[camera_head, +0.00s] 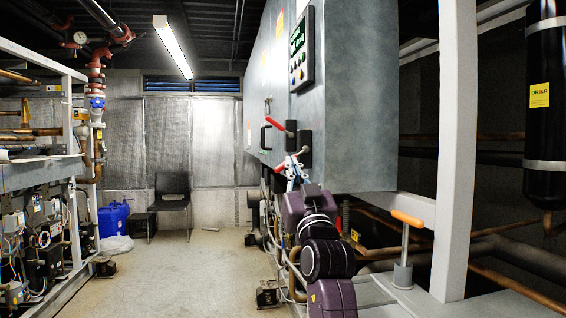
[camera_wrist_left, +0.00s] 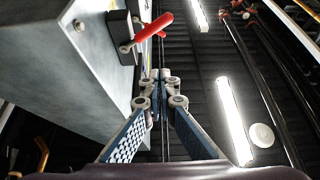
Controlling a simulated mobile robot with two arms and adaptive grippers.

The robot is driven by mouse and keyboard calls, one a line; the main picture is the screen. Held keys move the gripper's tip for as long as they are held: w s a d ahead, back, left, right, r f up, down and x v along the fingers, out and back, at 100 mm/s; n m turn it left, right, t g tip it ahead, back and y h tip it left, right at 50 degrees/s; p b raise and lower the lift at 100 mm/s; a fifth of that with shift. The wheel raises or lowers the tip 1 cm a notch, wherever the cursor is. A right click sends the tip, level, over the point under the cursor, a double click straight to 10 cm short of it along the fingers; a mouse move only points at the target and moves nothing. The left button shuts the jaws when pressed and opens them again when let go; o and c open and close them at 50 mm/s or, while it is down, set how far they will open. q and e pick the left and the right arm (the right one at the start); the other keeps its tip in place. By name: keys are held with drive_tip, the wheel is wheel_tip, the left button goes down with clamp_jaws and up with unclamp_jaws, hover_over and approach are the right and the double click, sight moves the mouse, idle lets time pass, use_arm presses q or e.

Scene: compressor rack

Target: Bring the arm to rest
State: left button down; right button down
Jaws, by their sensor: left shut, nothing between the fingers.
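My left arm (camera_head: 322,240), purple and black, reaches up from the lower middle of the head view. Its gripper (camera_head: 292,168) is in front of the lower front edge of the grey cabinet (camera_head: 355,110). In the left wrist view the gripper (camera_wrist_left: 161,76) is shut and empty, its fingertips together. A red lever handle (camera_head: 278,126) sits on the cabinet's front. In the left wrist view a red handle (camera_wrist_left: 154,28) on a dark mount is above the fingertips, with a visible gap. My right gripper is not in view.
An orange-topped handle (camera_head: 407,218) stands on the ledge right of my arm, near a white post (camera_head: 455,150). Piping and a rack (camera_head: 40,175) line the left. A black chair (camera_head: 172,195) stands at the back. The aisle floor (camera_head: 190,265) is mostly clear.

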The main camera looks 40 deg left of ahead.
use_arm(q)
drive_tip(key=shift+s+d+f, duration=0.3)
drive_tip(key=shift+d+f, duration=0.05)
drive_tip(key=shift+d, duration=0.3)
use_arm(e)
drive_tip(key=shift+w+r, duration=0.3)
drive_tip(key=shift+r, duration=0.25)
